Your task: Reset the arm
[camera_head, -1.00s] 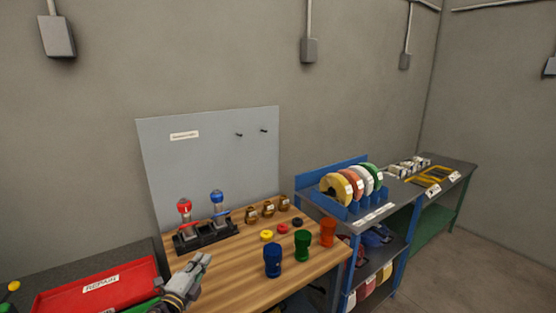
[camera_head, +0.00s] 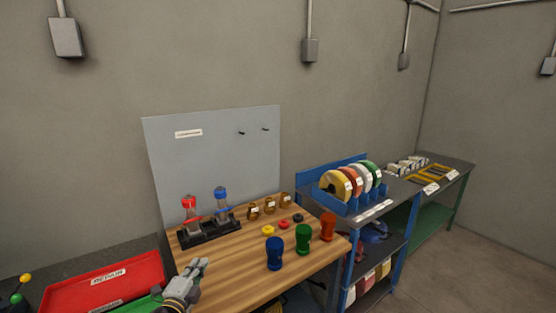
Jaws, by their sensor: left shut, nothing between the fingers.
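My left gripper (camera_head: 199,267) is at the bottom of the head view, over the near left edge of the wooden table (camera_head: 232,263). Its fingers are together and hold nothing. It is apart from the black rack (camera_head: 209,233), which stands beyond it and holds a red-topped pump (camera_head: 190,207) and a blue-topped pump (camera_head: 222,200). My right gripper is not in view.
Blue (camera_head: 274,253), green (camera_head: 303,239) and orange (camera_head: 327,227) cups stand at the table's right. A red tray (camera_head: 106,283) is at the left. A blue shelf with reels (camera_head: 345,183) stands at right.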

